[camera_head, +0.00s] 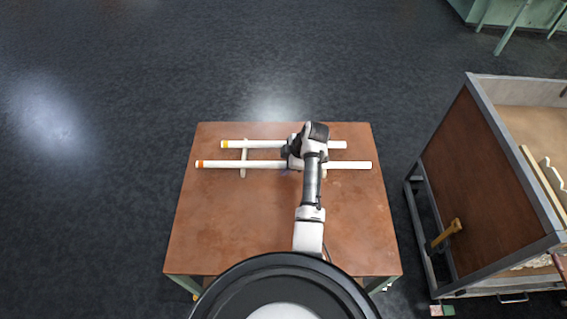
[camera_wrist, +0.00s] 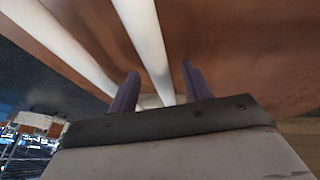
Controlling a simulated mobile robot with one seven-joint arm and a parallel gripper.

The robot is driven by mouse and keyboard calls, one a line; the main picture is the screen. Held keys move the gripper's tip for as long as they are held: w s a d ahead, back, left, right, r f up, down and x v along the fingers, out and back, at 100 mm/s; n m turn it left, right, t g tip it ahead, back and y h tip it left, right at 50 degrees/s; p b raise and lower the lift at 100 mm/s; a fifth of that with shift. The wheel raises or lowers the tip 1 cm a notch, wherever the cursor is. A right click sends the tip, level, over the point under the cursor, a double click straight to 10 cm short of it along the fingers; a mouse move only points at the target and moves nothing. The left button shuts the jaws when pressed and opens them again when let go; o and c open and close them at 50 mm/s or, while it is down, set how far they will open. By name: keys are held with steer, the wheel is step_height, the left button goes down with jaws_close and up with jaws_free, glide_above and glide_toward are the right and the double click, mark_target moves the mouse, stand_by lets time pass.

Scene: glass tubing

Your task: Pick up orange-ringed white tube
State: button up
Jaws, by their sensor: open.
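The orange-ringed white tube (camera_head: 245,164) lies across the brown table, with its orange ring at the left end. My gripper (camera_head: 292,162) is over the middle of this tube and hides part of it. In the wrist view my open gripper (camera_wrist: 159,70) has one dark finger on each side of a white tube (camera_wrist: 143,30). By its place farther from the table edge, this looks like the orange-ringed one. Its ring is out of that view. Whether the fingers touch it, I cannot tell.
A shorter yellow-ringed white tube (camera_head: 262,144) lies parallel just behind; it seems to be the left tube (camera_wrist: 65,45) in the wrist view. Pale support strips (camera_head: 243,172) lie under the tubes. The table's front left (camera_head: 230,225) is clear. A wood-sided cart (camera_head: 480,190) stands at right.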

steer(key=shift+c, duration=0.4)
jaws_close()
steer(key=shift+r, duration=0.2)
